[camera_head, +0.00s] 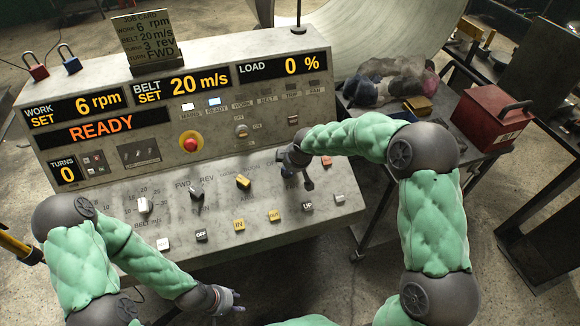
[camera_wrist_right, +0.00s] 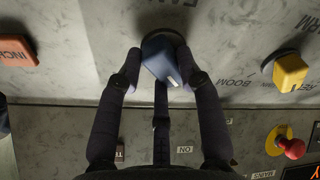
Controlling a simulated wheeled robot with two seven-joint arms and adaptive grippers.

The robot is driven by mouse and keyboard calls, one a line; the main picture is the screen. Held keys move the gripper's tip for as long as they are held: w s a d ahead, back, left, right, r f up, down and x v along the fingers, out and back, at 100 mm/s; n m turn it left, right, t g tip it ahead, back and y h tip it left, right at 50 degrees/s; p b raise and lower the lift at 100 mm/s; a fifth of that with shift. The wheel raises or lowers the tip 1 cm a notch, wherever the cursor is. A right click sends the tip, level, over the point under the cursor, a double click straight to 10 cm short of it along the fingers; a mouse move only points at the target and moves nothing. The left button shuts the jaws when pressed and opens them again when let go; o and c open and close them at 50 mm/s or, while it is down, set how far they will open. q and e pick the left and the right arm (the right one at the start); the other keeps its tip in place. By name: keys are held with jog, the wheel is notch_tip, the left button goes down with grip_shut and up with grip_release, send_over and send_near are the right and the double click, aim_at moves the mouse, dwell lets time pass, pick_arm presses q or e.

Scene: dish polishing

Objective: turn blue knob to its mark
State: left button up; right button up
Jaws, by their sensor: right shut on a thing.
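The blue knob (camera_wrist_right: 163,62) is on the grey panel face in the right wrist view, with a pale index line at its lower right edge. My right gripper (camera_wrist_right: 161,66) has a finger on each side of it and is shut on it. In the head view my right gripper (camera_head: 298,174) is at the right part of the sloped panel and hides the knob. The mark for the knob cannot be made out. My left gripper (camera_head: 236,300) is empty, in front of the console's lower edge, with its fingertips apart.
An orange INCH button (camera_wrist_right: 17,50) is near the blue knob. A red toolbox (camera_head: 492,120) stands on the side table. The display reads READY.

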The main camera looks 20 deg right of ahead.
jog(key=o, duration=1.2)
jog(key=shift+c, duration=0.2)
jog(key=v, duration=1.2)
jog(key=shift+f, duration=0.1)
